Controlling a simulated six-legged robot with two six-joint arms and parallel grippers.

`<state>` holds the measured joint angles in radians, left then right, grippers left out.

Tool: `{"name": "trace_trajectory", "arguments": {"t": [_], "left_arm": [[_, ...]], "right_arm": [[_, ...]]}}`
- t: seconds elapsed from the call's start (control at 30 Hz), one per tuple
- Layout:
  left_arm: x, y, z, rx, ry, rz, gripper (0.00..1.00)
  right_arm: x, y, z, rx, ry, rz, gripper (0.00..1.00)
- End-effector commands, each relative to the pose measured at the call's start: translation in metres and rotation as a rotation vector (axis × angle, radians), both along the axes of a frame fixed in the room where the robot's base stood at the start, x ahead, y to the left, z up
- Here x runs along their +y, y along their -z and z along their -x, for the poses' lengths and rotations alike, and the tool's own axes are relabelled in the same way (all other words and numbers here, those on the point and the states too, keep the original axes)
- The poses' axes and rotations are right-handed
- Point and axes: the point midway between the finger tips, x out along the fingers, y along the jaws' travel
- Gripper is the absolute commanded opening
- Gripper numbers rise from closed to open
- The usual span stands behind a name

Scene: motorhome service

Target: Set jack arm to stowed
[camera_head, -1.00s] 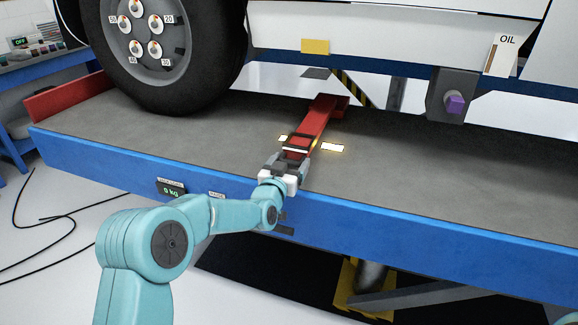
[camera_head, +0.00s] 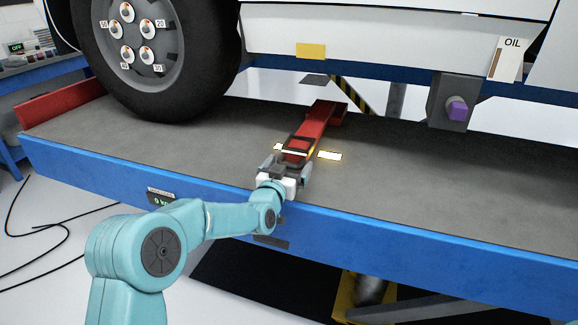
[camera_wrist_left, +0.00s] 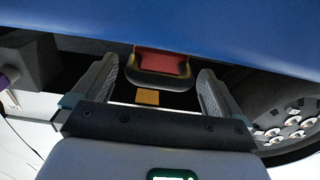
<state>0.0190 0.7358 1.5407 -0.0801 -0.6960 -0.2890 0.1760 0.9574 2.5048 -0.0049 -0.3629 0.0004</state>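The jack arm (camera_head: 314,124) is a red bar lying low over the grey lift platform (camera_head: 400,165). It runs from a red block at the back toward the platform's front edge, with a dark handle (camera_head: 299,141) at its near end. My left gripper (camera_head: 289,163) is at this near end, its fingers open on either side of it. In the left wrist view the red end (camera_wrist_left: 161,62) and dark handle (camera_wrist_left: 160,80) lie between the spread fingers, with gaps on both sides. Contact does not show. My right gripper is not in view.
Lit yellowish markers (camera_head: 329,156) lie beside the jack arm. A large wheel (camera_head: 150,60) stands at the left on the platform. A grey bracket with a purple knob (camera_head: 457,110) hangs at the right. The blue platform edge (camera_head: 400,242) passes under my left arm.

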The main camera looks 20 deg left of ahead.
Motion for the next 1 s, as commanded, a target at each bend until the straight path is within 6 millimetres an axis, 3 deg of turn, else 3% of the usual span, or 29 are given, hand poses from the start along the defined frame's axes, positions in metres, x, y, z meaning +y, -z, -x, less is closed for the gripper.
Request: {"name": "trace_trajectory", "arguments": {"t": [0.27,0.7,0.83,1.0], "left_arm": [[0.001,0.001,0.015,0.001,0.000,0.000,1.00],[0.004,0.001,0.121,0.000,0.000,0.000,1.00],[0.005,0.001,0.145,0.000,0.000,-0.001,1.00],[0.005,0.000,0.161,-0.001,0.000,-0.001,1.00]], "right_arm": [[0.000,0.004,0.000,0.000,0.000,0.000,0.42],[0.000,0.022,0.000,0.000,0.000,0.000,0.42],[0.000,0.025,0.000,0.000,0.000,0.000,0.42],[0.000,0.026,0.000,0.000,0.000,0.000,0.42]]}}
